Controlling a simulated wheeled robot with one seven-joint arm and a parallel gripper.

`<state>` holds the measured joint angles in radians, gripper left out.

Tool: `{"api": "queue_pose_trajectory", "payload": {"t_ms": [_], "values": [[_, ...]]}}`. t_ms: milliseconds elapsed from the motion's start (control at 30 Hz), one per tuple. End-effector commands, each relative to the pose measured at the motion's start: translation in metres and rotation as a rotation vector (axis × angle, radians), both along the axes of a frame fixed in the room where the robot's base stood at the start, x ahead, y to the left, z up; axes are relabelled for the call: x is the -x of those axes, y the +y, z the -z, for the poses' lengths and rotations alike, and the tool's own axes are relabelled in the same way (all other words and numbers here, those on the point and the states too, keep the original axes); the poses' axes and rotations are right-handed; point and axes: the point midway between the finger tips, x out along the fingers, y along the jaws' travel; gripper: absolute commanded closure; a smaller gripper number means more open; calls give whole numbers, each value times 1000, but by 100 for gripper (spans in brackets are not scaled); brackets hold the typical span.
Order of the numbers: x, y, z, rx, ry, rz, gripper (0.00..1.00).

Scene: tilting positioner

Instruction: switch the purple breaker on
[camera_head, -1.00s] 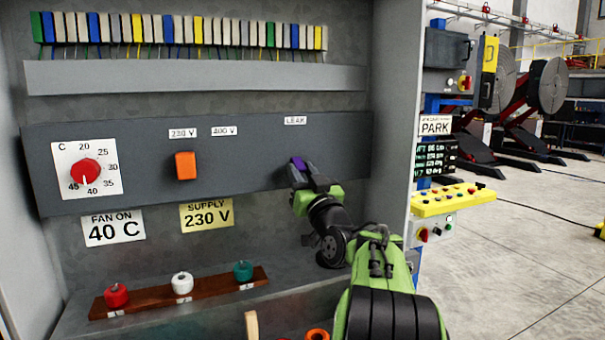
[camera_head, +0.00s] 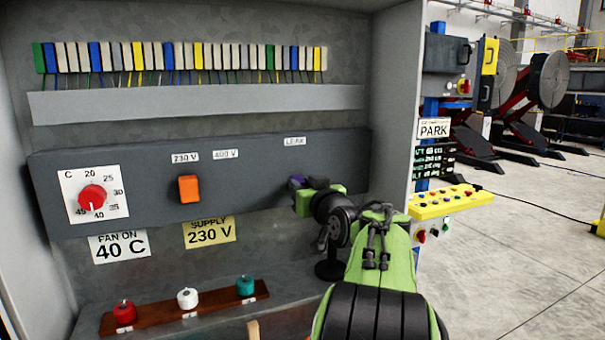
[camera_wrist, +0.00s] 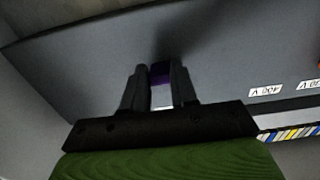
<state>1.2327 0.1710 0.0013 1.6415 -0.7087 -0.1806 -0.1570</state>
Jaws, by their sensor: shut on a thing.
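The purple breaker (camera_head: 297,181) sits on the dark grey panel, below the "LEAK" label (camera_head: 294,141). In the wrist view the purple breaker (camera_wrist: 161,70) shows between the two dark fingers, its end against the panel. My gripper (camera_head: 298,190) is at the panel, with its fingers around the breaker. In the wrist view my gripper (camera_wrist: 161,82) is shut on it. The fingers hide most of the breaker, so its switch position cannot be told.
A red dial (camera_head: 92,197) is further left. Red, white and green parts stand on a wooden strip (camera_head: 205,302) below. The cabinet's right wall (camera_head: 396,100) is close to my arm.

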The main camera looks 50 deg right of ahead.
Motion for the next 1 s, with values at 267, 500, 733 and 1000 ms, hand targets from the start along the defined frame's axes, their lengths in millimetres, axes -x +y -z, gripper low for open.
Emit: {"api": "queue_pose_trajectory", "payload": {"t_ms": [267,500,733,1000], "values": [[-1,0,-25,-137,228,-1,100],[-3,-1,-33,-235,394,-2,100],[-5,-3,-35,-298,502,-1,100],[-6,-3,-35,-334,562,-1,100]]}}
